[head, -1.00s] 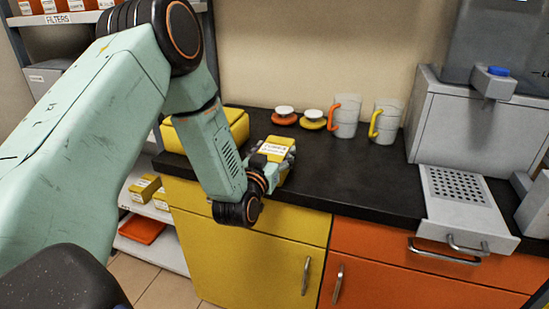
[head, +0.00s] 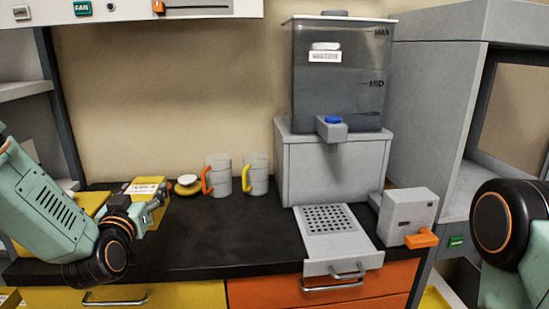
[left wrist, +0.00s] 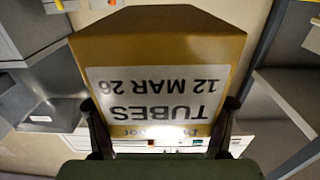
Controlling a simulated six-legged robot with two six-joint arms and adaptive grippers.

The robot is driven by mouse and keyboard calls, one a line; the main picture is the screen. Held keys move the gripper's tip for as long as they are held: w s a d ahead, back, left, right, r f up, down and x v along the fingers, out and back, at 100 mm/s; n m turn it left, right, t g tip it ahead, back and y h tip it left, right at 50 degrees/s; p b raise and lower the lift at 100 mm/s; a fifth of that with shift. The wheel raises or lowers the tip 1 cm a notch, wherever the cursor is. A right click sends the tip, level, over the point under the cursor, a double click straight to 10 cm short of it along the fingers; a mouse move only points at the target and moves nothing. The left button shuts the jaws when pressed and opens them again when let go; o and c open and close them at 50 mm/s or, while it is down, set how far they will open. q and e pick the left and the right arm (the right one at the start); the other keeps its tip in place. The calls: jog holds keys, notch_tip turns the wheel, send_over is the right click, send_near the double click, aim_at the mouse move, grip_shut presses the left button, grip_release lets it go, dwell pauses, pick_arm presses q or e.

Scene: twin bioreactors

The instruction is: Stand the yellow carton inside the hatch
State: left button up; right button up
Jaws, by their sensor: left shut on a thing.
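The yellow carton (head: 147,190) has a white label and is held in my left gripper (head: 141,213), above the left part of the black counter. In the left wrist view the carton (left wrist: 155,48) fills the middle, its label reading TUBES 12 MAR 26 upside down. The fingers of the left gripper (left wrist: 160,112) close on its two sides. A tall grey cabinet (head: 425,95) with an opening in its front stands at the right; it may be the hatch. My right arm's joint covers part of it. My right gripper is out of view.
Two clear mugs (head: 217,177) stand right of the carton. A dispenser (head: 335,165) with a dark tank and a pulled-out perforated tray (head: 330,240) is mid-counter. A grey box (head: 408,215) with an orange lever stands beside it. The counter front (head: 215,240) is clear.

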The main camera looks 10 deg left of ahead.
pick_arm(q)
jog(key=s+d+f+m+h, duration=0.2)
jog(key=s+d+m+h, duration=0.3)
jog(key=d+h, duration=0.3)
jog(key=s+d, duration=0.1)
jog(key=d, duration=0.2)
jog(key=shift+s+d+f, duration=0.15)
jog(key=shift+s+d, duration=0.05)
jog(key=shift+d, duration=0.05)
jog(key=s+d+f+m+h, duration=0.1)
jog(key=s, duration=0.1)
jog(key=s+d+f+m+g+h, duration=0.1)
jog(key=s+d+f, duration=0.1)
jog(key=s, duration=0.1)
jog(key=s+d+f+h, duration=0.2)
jog(key=shift+s+d+f+m+g, duration=0.25)
jog(key=shift+m+g, duration=0.05)
jog(key=shift+m, duration=0.1)
jog(key=shift+m+h, duration=0.3)
jog(key=shift+h, duration=0.1)
jog(key=s+f, duration=0.1)
jog(key=s+d+f, duration=0.1)
jog(key=s+f, duration=0.1)
jog(key=shift+s+f, duration=0.1)
jog(key=shift+f, duration=0.1)
jog(key=shift+c, duration=0.3)
jog(key=shift+s+a+f, duration=0.1)
jog(key=shift+s+f, duration=0.1)
jog(key=shift+f, duration=0.35)
